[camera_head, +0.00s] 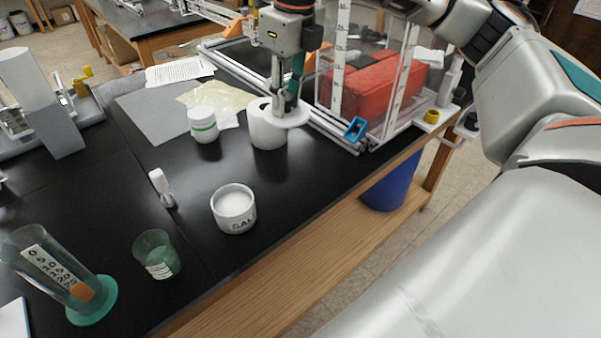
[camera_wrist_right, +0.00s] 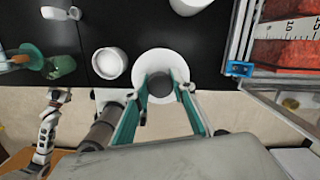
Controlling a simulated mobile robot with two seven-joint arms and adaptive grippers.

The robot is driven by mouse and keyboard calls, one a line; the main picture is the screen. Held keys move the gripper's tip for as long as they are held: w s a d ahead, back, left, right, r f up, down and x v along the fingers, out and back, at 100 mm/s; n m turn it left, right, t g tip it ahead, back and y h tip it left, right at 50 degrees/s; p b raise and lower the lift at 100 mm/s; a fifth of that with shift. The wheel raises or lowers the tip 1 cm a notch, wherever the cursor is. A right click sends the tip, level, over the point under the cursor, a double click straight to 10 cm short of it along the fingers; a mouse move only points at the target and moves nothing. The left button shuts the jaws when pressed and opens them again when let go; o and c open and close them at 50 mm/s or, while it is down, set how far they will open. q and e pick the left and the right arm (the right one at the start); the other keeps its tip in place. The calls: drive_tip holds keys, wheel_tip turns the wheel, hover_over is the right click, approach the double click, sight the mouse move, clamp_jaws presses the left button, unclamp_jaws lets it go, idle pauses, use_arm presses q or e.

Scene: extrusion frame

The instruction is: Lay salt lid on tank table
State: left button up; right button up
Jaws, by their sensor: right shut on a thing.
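My right gripper (camera_head: 288,108) points down and is shut on the salt lid (camera_head: 296,119), a flat white disc, holding it by its middle. The lid overlaps the white paper roll (camera_head: 267,133) in the head view; I cannot tell whether they touch. In the right wrist view the lid (camera_wrist_right: 160,64) sits between the green-sided fingers (camera_wrist_right: 160,88). The open salt pot (camera_head: 234,210), full of white salt, stands near the front edge of the black tank table (camera_head: 300,178). What looks like my left gripper (camera_wrist_right: 58,97) is small at lower left in the wrist view; its jaws are unclear.
A clear tank (camera_head: 368,85) with red blocks stands at the right, a blue clip (camera_head: 356,128) at its near corner. A white jar (camera_head: 203,124), a green beaker (camera_head: 157,254) and a cylinder (camera_head: 62,275) stand to the left. Bare tabletop lies between roll and pot.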

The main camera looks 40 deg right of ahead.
wheel_tip(320, 180, down, 15)
drive_tip(key=shift+r+b, duration=0.1)
drive_tip(key=shift+b, duration=0.2)
drive_tip(key=shift+f, duration=2.25)
drive_tip(key=shift+f, duration=0.15)
drive_tip(key=o, duration=1)
drive_tip(key=shift+r, duration=0.3)
wheel_tip(320, 180, up, 12)
drive_tip(key=s, duration=0.1)
drive_tip(key=shift+s+d+f, duration=0.2)
drive_tip(key=shift+d, duration=0.05)
